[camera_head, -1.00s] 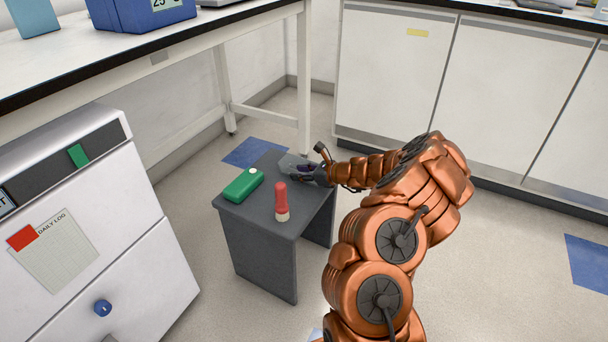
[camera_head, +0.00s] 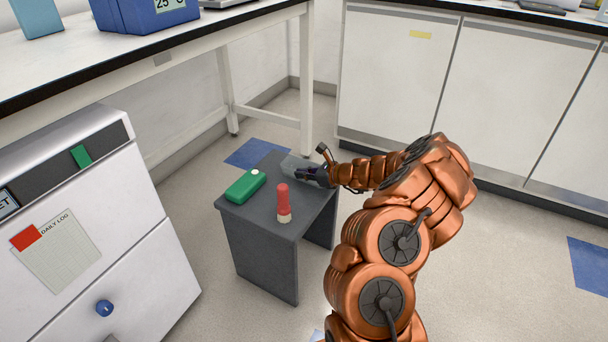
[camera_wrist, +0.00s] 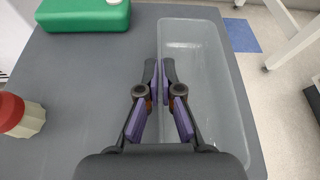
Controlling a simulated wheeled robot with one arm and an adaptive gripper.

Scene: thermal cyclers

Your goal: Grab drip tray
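The drip tray is a clear grey, long, shallow tray (camera_wrist: 205,65) on the right part of a small dark grey table, in the wrist view. In the head view only part of the tray (camera_head: 291,162) shows beside my gripper (camera_head: 301,172). In the wrist view my gripper (camera_wrist: 160,82) has its fingertips close together, one on each side of the tray's left wall, pinching it. The tray looks empty and rests level at the table. My gripper hides the near part of the left wall.
White cabinets (camera_head: 395,80) stand behind my arm.

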